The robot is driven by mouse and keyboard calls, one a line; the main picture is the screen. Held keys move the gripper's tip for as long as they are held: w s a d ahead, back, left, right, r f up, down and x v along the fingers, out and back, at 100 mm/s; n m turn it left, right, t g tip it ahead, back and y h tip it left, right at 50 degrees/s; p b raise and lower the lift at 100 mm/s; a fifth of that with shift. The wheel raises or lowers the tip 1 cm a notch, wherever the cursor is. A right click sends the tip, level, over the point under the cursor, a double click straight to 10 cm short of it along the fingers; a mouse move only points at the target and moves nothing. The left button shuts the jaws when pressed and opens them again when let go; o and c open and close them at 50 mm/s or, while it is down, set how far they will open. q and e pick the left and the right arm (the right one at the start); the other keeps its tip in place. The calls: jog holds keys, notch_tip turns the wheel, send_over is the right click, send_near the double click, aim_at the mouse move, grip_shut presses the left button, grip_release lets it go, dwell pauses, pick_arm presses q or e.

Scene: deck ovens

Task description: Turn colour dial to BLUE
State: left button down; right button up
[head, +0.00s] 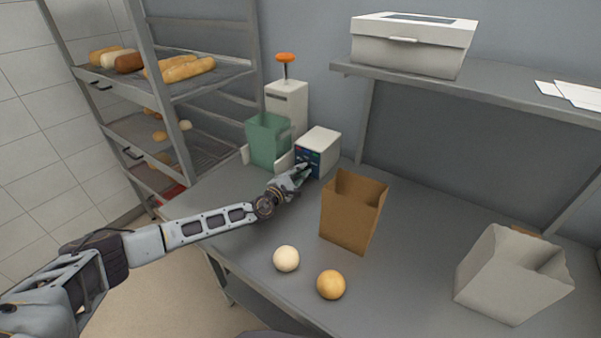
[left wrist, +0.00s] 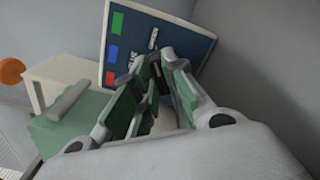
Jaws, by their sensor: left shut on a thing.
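The colour dial box is a small white box (head: 320,144) with a dark blue front panel, on the table against the back wall. In the left wrist view, its panel (left wrist: 185,35) carries a green patch (left wrist: 117,23), a blue patch (left wrist: 113,53) and a red patch (left wrist: 110,77) down its left side. A small pale mark (left wrist: 153,38) shows just above my fingertips. My left gripper (head: 305,171) is at the panel, shut on what seems to be the dial. The fingers mostly hide the dial, so I cannot tell which colour it points to. My right gripper is not in view.
A green container (head: 268,140) and a white dispenser with an orange knob (head: 286,58) stand left of the box. A brown paper bag (head: 351,213) stands close on the right. Two round buns (head: 286,258) and a grey bag (head: 508,277) are nearer the front.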

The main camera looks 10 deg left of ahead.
pick_arm(q)
jog(key=shift+n, duration=0.4)
jog(key=n+b, duration=0.1)
jog(key=n, duration=0.1)
jog(key=shift+n+b, duration=0.3)
jog(key=shift+b, duration=0.05)
jog(key=n, duration=0.2)
jog(key=shift+n+b, duration=0.4)
jog(key=shift+n, duration=0.8)
jog(key=shift+a+n, duration=0.1)
jog(key=shift+n, duration=0.9)
jog(key=shift+r+n+b, duration=0.1)
jog(key=shift+n+b, duration=0.2)
jog(key=shift+n, duration=0.2)
jog(key=c, duration=1.5)
grip_release()
jog(key=shift+o, duration=0.2)
jog(key=shift+s+a, duration=0.15)
jog(key=shift+v, duration=5.75)
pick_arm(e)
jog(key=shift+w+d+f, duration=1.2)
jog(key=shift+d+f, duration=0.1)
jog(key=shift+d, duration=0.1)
